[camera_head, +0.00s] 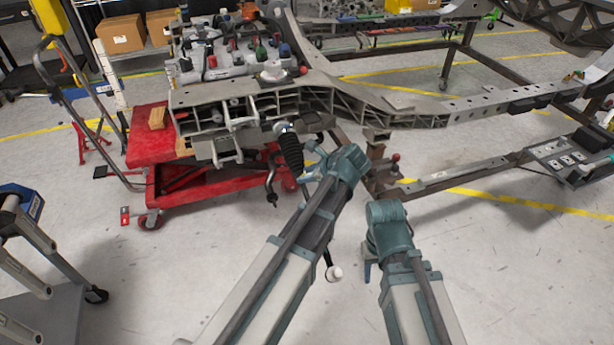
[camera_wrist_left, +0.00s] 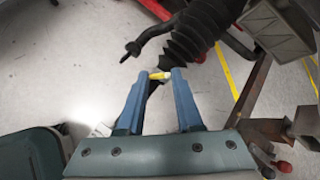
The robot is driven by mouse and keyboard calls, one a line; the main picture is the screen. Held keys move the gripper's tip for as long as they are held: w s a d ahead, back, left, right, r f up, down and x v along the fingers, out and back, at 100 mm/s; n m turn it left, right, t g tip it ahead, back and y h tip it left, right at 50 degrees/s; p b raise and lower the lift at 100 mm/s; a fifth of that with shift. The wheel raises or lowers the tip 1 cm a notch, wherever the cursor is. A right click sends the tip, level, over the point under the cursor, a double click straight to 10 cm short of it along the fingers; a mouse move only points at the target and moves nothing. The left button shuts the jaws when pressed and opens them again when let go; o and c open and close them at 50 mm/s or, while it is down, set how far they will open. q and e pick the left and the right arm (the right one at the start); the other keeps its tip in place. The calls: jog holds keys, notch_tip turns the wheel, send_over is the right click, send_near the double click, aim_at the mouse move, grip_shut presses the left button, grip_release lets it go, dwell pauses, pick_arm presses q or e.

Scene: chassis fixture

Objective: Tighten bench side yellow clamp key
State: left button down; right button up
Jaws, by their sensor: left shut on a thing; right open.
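The yellow clamp key (camera_wrist_left: 160,75) shows in the left wrist view as a short yellow bar. My left gripper (camera_wrist_left: 159,73) has its two blue fingers closed on it, with the bar across the fingertips. In the head view my left gripper (camera_head: 311,172) is beside the lower end of a black ribbed boot (camera_head: 290,150) under the chassis frame. The key cannot be made out there. My right gripper (camera_head: 369,268) is open, low over the floor to the right and only partly visible behind its own wrist.
The black boot (camera_wrist_left: 200,28) and a curved dark rod (camera_wrist_left: 145,42) lie just beyond my left fingertips. The metal chassis frame (camera_head: 400,115) spans above. A red cart (camera_head: 152,137) stands left. A dark post (camera_wrist_left: 250,88) is at right.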

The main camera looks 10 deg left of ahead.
pick_arm(q)
jog(key=m+t, duration=0.1)
jog(key=m, duration=0.3)
jog(key=shift+s+a+t+h+b, duration=0.2)
jog(key=shift+t+h+b, duration=0.1)
jog(key=shift+t+b, duration=0.1)
jog(key=shift+m+t+h, duration=0.5)
jog(key=shift+m+t, duration=0.1)
jog(key=shift+m, duration=1.8)
jog(key=c, duration=0.6)
grip_release()
jog(key=shift+o, duration=0.2)
